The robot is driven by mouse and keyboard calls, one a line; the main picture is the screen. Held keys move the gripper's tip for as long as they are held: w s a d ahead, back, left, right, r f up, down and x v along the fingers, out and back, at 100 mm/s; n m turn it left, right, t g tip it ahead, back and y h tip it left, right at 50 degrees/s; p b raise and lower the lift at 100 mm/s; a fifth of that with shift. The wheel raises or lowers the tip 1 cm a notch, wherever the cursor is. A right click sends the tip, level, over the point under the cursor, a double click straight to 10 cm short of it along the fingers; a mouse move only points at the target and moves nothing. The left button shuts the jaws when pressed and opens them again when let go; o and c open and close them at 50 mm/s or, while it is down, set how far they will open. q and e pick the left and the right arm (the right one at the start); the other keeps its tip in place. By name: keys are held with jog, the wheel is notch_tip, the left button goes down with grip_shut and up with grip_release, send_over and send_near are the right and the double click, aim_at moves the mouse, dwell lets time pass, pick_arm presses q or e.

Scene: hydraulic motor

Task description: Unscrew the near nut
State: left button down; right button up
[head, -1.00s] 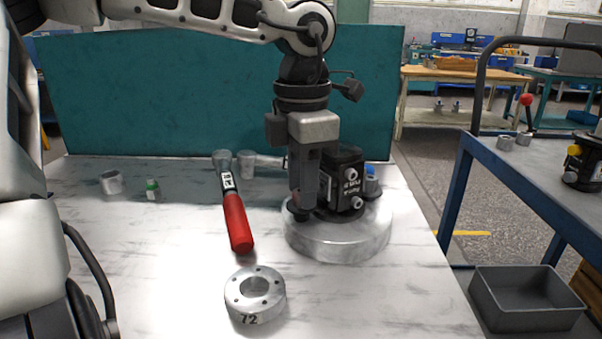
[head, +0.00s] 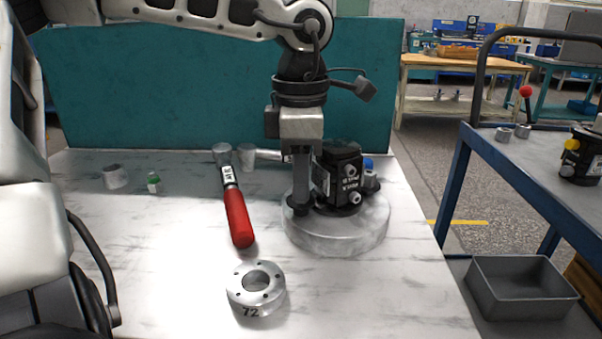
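The black hydraulic motor (head: 342,172) stands on a round silver metal base (head: 345,238) on the right of the marbled table. My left gripper (head: 298,206) points straight down at the motor's left side, with its fingertips low at the flange just above the base. The near nut cannot be made out; the fingers cover that spot. The fingers line up one behind the other from here, so their gap does not show. My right gripper is out of view.
A red-handled tool (head: 238,218) lies left of the base. A silver ring marked 72 (head: 256,300) lies in front. A blue-framed cart (head: 500,165) and a grey bin (head: 522,287) are right.

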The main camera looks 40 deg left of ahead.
pick_arm(q)
jog(key=n+b, duration=0.1)
jog(key=n, duration=0.2)
jog(key=shift+f+b, duration=0.1)
jog(key=shift+b, duration=0.2)
jog(key=n, duration=0.2)
jog(key=shift+n, duration=0.4)
jog(key=shift+n+b, duration=0.4)
jog(key=shift+b, duration=0.05)
jog(key=c, duration=1.5)
grip_release()
jog(key=shift+r, duration=0.2)
jog(key=shift+f, duration=0.15)
